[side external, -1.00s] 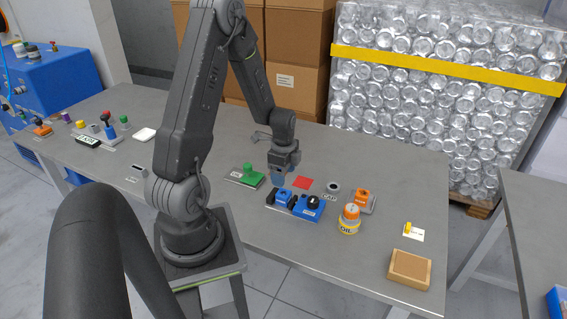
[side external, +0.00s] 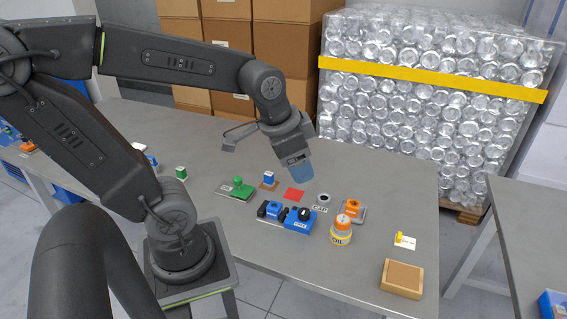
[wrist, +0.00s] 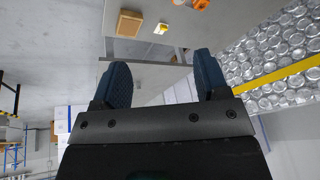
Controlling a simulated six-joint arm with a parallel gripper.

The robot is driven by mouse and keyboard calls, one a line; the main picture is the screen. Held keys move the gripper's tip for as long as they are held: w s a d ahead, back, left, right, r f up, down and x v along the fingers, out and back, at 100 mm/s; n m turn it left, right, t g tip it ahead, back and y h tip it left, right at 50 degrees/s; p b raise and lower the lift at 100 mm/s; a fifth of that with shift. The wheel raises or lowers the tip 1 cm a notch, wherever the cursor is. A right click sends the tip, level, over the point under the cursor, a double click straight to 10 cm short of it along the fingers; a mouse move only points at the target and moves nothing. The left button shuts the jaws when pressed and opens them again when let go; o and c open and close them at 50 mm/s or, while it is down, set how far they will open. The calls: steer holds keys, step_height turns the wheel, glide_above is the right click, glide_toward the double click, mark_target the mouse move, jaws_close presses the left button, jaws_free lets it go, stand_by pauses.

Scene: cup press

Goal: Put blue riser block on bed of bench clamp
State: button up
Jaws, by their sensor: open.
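A small blue block with a pale top (side external: 268,179), which looks like the riser block, stands on a brown pad beside the green-handled piece. The bench clamp appears to be the blue device with a black knob (side external: 300,215), in front of the red square; a smaller blue part (side external: 273,210) sits at its left end, and I cannot tell whether it is fixed. My gripper (side external: 303,178) is raised above the table, right of the blue block and behind the clamp. In the wrist view its blue fingers (wrist: 160,75) are apart with nothing held between them.
A green-handled piece (side external: 240,188) is left of the clamp. A red square (side external: 293,194), a dark round part (side external: 323,198), an orange device (side external: 352,208) and an oil container (side external: 342,231) are close by. A wooden box (side external: 402,279) stands front right.

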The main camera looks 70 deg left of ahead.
steer(key=s+d+r+n+t, duration=0.1)
steer(key=s+d+r+n, duration=0.1)
steer(key=s+d, duration=0.2)
steer(key=shift+s+r+h, duration=0.15)
steer(key=shift+h, duration=0.15)
